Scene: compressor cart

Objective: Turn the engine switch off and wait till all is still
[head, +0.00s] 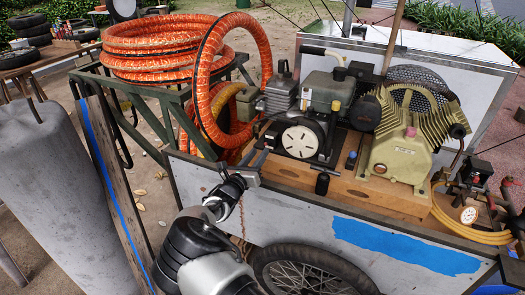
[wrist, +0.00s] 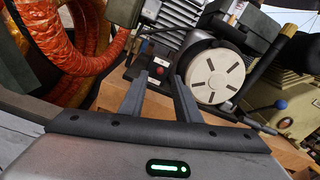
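The engine (head: 322,108) stands on the cart's wooden deck, with a grey finned body, a dark tank and a white round slotted starter cover. The cover also shows in the wrist view (wrist: 217,76). Left of it in the wrist view is a small panel with a pale label and a small red part (wrist: 160,71), which looks like the switch; its on or off position cannot be told. My gripper (head: 258,167) is at the cart's near edge, in front of and below the engine. In the wrist view its fingers (wrist: 157,84) are apart, with nothing between them, pointing towards the panel.
Orange hose (head: 160,37) lies coiled on a green rack at left, with a loop hanging near my gripper. The yellow-beige compressor (head: 400,145) stands right of the engine. A blue-tipped lever (wrist: 281,104) sticks up in front. The cart's grey side wall (head: 300,217) lies below.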

